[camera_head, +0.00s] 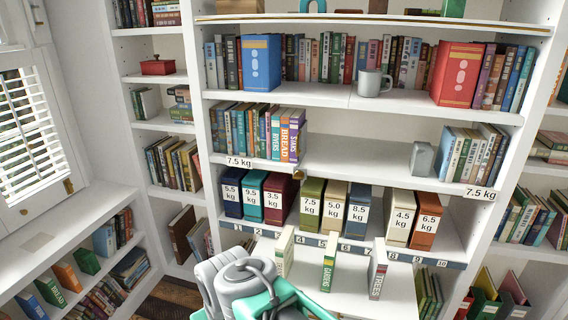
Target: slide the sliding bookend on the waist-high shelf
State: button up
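A grey block that looks like the sliding bookend (422,160) stands upright on the shelf (350,158) with the "7.5 kg" labels. It is just left of the right-hand row of books (468,153). A left-hand row of books (257,132) ends with orange and purple spines. Bare shelf lies between that row and the grey block. Part of my arm shows at the bottom, well below and left of the block.
Numbered weight-labelled binders (309,204) stand on the shelf below. A pulled-out white board (345,290) with several upright books, one green (329,263), juts out near my arm. A grey mug (371,82) stands on the shelf above. A brown knob (299,174) sits at the shelf's front edge.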

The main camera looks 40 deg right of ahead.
aim_at(301, 137)
jog(key=u, duration=0.5)
jog(key=k, duration=1.05)
jog(key=z, duration=0.3)
jog(key=i, duration=1.45)
jog(key=u, duration=0.75)
